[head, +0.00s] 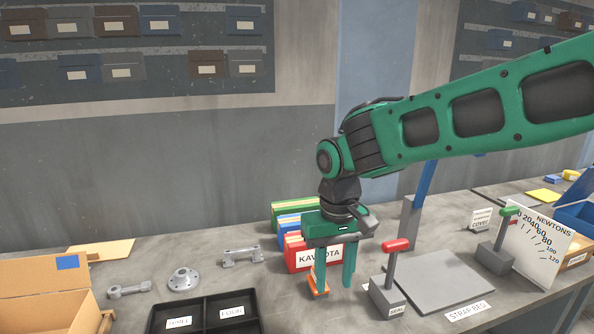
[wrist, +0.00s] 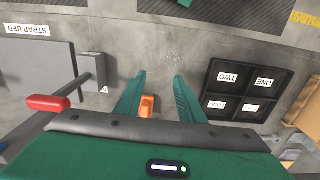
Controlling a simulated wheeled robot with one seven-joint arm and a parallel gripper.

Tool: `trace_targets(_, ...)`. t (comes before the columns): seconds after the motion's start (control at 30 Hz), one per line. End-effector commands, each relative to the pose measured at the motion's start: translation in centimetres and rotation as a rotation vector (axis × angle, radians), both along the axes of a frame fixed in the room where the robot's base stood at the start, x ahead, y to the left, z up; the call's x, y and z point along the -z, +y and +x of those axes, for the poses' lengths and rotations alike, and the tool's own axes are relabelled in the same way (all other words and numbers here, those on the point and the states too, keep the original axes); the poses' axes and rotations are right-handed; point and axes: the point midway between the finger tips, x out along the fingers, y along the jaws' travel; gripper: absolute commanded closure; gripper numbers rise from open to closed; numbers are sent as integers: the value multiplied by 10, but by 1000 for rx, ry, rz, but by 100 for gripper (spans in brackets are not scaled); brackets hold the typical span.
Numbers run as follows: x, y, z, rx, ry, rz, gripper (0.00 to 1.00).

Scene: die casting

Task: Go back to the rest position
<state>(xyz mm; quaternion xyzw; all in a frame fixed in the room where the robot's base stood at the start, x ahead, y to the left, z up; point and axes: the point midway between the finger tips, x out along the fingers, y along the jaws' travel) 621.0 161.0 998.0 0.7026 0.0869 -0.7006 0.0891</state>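My gripper (head: 334,278) hangs over the middle of the workbench, pointing down, with its two green fingers apart. In the wrist view the fingers (wrist: 160,85) are also spread, with nothing held between them. A small orange thing (head: 318,287) shows beside the left finger in the head view. In the wrist view the orange thing (wrist: 147,105) lies beyond and partly behind one finger. My arm reaches in from the right. I cannot tell how high the fingertips are above the bench.
A red-handled lever (head: 396,246) stands close right of my gripper, beside the grey strap bed plate (head: 440,283). File boxes (head: 296,252) stand behind the gripper. A black divided tray (head: 205,311), metal parts (head: 184,279) and a cardboard box (head: 45,290) are to the left.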

Motion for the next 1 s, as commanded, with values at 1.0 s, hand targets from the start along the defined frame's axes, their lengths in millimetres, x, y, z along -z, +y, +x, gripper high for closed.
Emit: trace_targets(1.0,12,-322,-172,721,2,4,65)
